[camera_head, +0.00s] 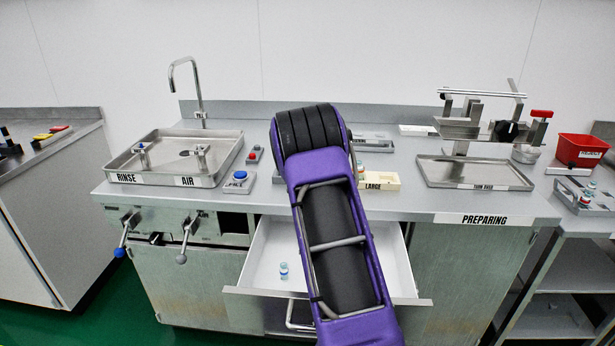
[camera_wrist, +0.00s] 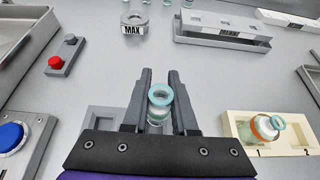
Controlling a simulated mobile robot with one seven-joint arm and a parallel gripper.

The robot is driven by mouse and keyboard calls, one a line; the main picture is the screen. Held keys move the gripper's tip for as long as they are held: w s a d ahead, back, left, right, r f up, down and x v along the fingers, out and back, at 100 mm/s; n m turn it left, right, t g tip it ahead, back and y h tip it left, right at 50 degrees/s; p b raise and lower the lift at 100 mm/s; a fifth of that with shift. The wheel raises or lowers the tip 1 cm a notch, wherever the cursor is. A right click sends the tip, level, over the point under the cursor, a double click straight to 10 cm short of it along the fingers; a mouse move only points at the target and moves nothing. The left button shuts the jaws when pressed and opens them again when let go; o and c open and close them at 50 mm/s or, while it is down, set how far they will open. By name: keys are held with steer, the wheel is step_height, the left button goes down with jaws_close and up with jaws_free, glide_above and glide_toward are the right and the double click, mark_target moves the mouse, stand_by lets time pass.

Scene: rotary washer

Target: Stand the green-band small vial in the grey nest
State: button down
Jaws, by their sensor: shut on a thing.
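My gripper (camera_wrist: 160,92) is shut on a small glass vial (camera_wrist: 160,97) with a teal rim, seen from above between the two dark fingers. A grey square-edged fixture (camera_wrist: 97,118), apparently the grey nest, shows partly below and left of the fingers in the wrist view. The gripper hides much of it, and I cannot tell whether the vial touches it.
A MAX ring (camera_wrist: 133,24) and grey rack (camera_wrist: 222,38) stand beyond. A blue button (camera_wrist: 12,135) is left. Another vial (camera_head: 284,270) stands in the open drawer (camera_head: 262,262).

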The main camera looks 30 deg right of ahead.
steer(key=shift+f+b, duration=0.8)
steer(key=shift+f, duration=2.25)
steer(key=shift+f, duration=0.15)
steer(key=c, duration=0.7)
jaws_free()
steer(key=shift+r, duration=0.2)
steer(key=v, duration=1.2)
steer(key=shift+s+f, duration=0.1)
